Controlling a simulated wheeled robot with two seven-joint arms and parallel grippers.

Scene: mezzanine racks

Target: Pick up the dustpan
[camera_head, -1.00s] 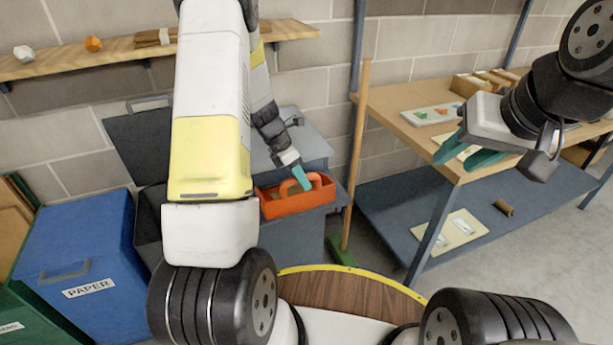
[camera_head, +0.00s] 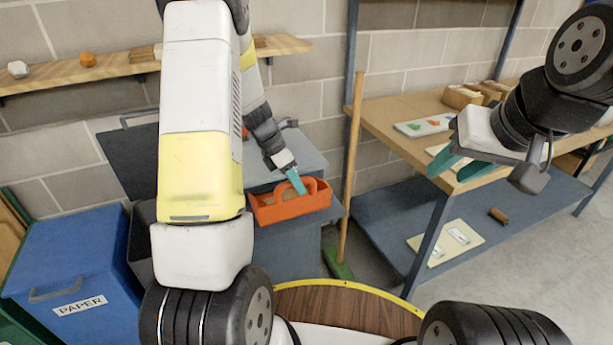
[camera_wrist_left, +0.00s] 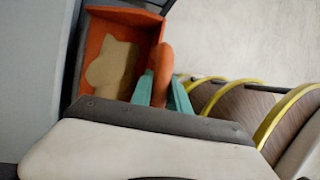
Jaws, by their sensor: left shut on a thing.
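The dustpan is an orange open pan (camera_head: 270,213) with a raised loop handle, sitting at the top of a grey bin. In the left wrist view the dustpan (camera_wrist_left: 147,27) holds a patch of tan material, and its handle lies between the teal fingers. My left gripper (camera_head: 297,184) reaches down to the handle and is shut on it; it also shows in the left wrist view (camera_wrist_left: 161,92). I cannot tell whether the pan is clear of the bin. My right gripper (camera_head: 459,168) is open and empty, in front of the workbench.
A blue PAPER bin (camera_head: 85,255) stands left of the grey bin (camera_head: 285,262). A broom (camera_head: 352,160) leans upright just right of the dustpan. The workbench (camera_head: 395,135) with its lower shelf is at the right. A wall shelf (camera_head: 110,68) runs above the bins.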

